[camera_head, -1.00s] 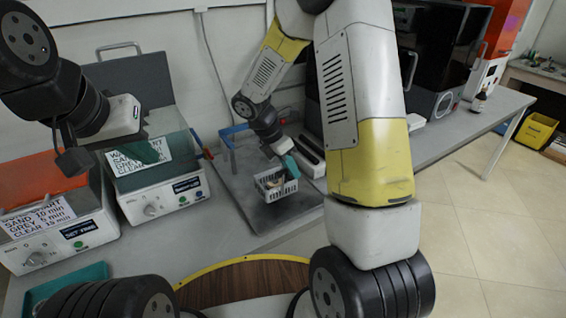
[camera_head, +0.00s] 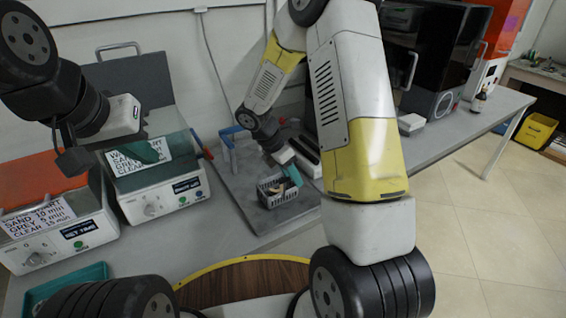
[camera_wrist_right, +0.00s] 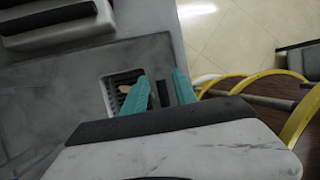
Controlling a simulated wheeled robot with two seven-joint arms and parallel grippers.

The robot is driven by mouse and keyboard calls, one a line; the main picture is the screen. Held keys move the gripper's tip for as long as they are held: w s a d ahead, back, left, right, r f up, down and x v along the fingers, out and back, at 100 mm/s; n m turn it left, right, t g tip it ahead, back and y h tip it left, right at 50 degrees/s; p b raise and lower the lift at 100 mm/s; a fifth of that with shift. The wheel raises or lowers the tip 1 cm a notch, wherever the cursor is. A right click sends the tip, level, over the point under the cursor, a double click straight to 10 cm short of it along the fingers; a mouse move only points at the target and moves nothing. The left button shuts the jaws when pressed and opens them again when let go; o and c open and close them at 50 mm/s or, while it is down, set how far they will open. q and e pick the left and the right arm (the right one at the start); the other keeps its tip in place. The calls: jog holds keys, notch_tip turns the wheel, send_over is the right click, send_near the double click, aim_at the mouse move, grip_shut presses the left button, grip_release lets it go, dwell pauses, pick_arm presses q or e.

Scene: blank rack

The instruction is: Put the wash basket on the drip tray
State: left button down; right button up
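The wash basket (camera_head: 279,192) is a small pale slotted basket with small tan pieces inside. In the head view it appears to rest upright on the grey drip tray (camera_head: 249,213). My right gripper (camera_head: 291,174) is at the basket's right side. In the right wrist view its teal fingers (camera_wrist_right: 161,82) stand apart, one over the basket (camera_wrist_right: 112,93) and the other to its right. I see no clear grip on the basket wall. My left gripper (camera_head: 146,152) hangs before the second wash unit, away from the basket; its finger opening is unclear.
Two wash units with labels, one with an orange lid (camera_head: 38,178) and one with a raised grey lid (camera_head: 130,85), stand left. A teal tray (camera_head: 70,284) lies at the front left. A dark-fronted machine (camera_head: 440,50) stands behind right.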

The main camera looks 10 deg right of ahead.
jog(key=v, duration=1.2)
jog(key=s+d+r+m+t+y, duration=0.1)
jog(key=s+r+m+t+y, duration=0.2)
jog(key=s+r+m, duration=0.5)
jog(key=s+d+r+m+t+y, duration=0.2)
jog(key=s+r+m, duration=0.5)
jog(key=s+m, duration=0.5)
jog(key=shift+r+m+t+y, duration=0.35)
jog(key=shift+m+t+y, duration=0.35)
jog(key=shift+m+y, duration=0.3)
